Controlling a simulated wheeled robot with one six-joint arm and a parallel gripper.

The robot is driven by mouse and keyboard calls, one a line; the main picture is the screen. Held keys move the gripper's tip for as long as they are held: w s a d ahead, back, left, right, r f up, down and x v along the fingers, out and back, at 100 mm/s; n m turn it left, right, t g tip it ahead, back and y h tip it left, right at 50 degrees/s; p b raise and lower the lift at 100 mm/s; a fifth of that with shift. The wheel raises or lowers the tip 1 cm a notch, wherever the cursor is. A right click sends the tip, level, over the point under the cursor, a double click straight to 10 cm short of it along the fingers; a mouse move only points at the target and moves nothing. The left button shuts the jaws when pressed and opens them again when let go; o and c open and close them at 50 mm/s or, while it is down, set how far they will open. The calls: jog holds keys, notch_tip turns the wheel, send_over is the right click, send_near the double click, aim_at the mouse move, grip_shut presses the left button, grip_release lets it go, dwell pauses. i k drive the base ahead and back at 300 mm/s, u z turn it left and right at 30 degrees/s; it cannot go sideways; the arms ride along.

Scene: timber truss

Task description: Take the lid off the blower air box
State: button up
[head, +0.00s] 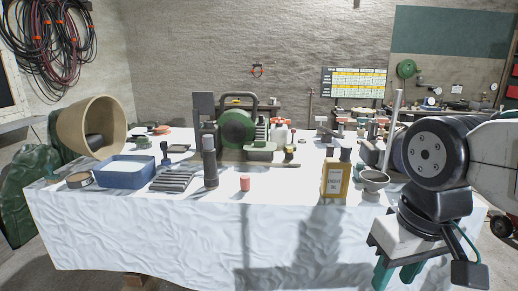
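A dark green machine with a round housing and a carry handle, likely the blower (237,128), stands at the middle back of the white-covered table (330,225). I cannot make out which part of it is the air box lid; smaller parts around its base are too small to tell apart. My gripper (397,277) hangs at the lower right, in front of the table's front edge and well apart from the blower. Its two teal fingers point down with a gap between them, and nothing shows in the gap.
A dark cylinder (210,165), a small pink cylinder (245,184), a yellow can (335,178) and a grey cup (372,181) stand near the front edge. A blue tray (124,173) and a large tan pot (92,127) are at left. The front middle is fairly clear.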

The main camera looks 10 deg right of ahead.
aim_at(257, 146)
jog(key=u, duration=0.45)
jog(key=i, duration=0.6)
jog(key=u, duration=0.6)
jog(key=i, duration=0.8)
jog(key=z, duration=0.85)
jog(key=i, duration=0.7)
jog(key=z, duration=0.7)
